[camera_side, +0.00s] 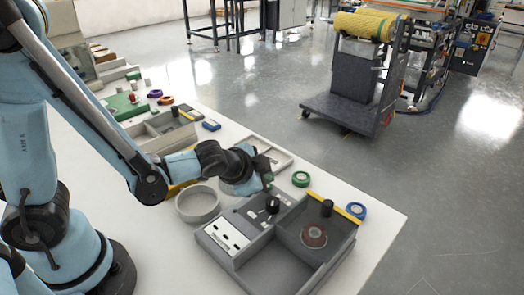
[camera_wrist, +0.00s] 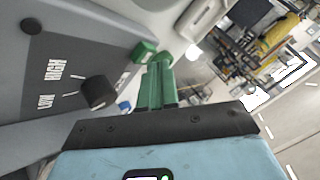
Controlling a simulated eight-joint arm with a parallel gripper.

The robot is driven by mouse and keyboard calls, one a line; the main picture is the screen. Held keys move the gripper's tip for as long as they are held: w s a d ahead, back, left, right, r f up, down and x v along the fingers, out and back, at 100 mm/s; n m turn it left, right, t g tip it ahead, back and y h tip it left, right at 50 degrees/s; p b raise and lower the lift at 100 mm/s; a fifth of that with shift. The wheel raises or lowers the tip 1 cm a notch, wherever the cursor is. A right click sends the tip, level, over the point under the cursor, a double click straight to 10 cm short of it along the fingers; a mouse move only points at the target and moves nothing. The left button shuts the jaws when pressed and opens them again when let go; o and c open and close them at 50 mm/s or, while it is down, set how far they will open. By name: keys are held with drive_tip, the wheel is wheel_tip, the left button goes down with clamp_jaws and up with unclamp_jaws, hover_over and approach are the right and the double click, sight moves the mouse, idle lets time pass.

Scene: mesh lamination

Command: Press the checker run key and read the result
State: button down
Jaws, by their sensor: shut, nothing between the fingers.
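The checker appears to be the grey box (camera_side: 232,262) at the front of the white table in the side view. Its panel carries a black knob (camera_side: 273,205) and white-marked labels (camera_side: 225,237). In the wrist view the grey panel (camera_wrist: 85,50) shows a black knob (camera_wrist: 98,92) between white printed markings. My gripper (camera_side: 268,180) is above the panel's far end. Its green fingers (camera_wrist: 158,85) are together and empty, beside the panel. No result is readable.
A dark plate with a reddish round part (camera_side: 314,236) and a black post (camera_side: 327,207) is on the box's right. A round grey dish (camera_side: 198,204) is left of my gripper. A cart (camera_side: 355,100) stands beyond the table.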

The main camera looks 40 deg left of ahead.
drive_tip(key=shift+f, duration=0.45)
idle(0.7)
drive_tip(key=shift+r, duration=0.9)
drive_tip(key=shift+r, duration=2.5)
drive_tip(key=shift+a, duration=0.1)
